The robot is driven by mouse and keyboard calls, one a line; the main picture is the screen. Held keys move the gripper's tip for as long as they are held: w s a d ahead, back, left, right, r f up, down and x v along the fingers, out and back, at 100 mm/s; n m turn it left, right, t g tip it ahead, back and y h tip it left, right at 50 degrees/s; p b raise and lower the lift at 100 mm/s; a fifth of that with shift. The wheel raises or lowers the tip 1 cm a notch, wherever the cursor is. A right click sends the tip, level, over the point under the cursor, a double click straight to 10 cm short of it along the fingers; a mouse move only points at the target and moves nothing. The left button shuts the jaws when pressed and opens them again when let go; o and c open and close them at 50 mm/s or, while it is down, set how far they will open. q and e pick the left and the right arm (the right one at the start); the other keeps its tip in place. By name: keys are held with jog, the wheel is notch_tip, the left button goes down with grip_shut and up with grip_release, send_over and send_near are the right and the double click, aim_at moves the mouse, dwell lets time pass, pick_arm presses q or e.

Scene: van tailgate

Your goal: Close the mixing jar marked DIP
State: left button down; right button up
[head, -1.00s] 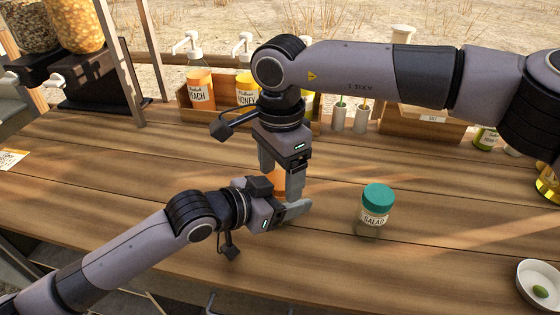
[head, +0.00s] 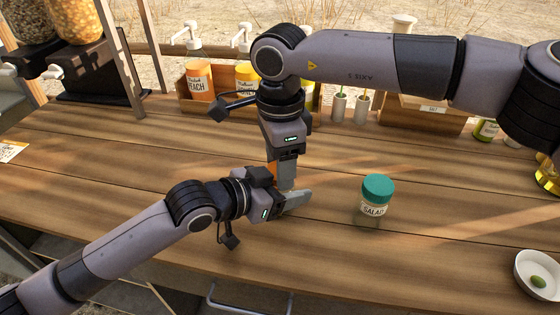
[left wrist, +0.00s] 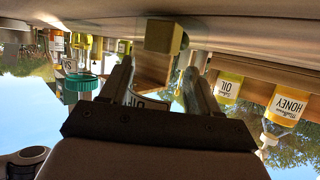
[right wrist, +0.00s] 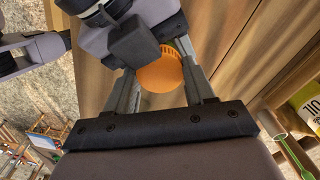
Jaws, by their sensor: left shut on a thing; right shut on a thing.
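The DIP jar is mostly hidden by my grippers in the head view. In the left wrist view, its pale label (left wrist: 148,102) shows upside down between the fingers of my left gripper (head: 298,200), which is shut on the jar body from the side. An orange lid (right wrist: 160,73) with a ridged rim lies between the fingers of my right gripper (head: 284,186), which points down from above and is shut on it. A sliver of orange (head: 272,170) shows beside that gripper in the head view. Whether the lid is seated on the jar is hidden.
A SALAD jar (head: 374,198) with a teal lid stands upright to the right of my grippers. A white bowl (head: 522,283) with a green item is at the lower right.

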pick_arm(q)
jog(key=shift+s, duration=0.1)
pick_arm(e)
jog(key=o, duration=1.2)
jog(key=shift+c, duration=0.2)
jog(key=shift+r, duration=2.25)
jog(key=shift+c, duration=0.4)
pick_arm(q)
jog(key=shift+f, duration=0.1)
pick_arm(e)
jog(key=shift+r+n, duration=1.7)
jog(key=shift+r, duration=0.05)
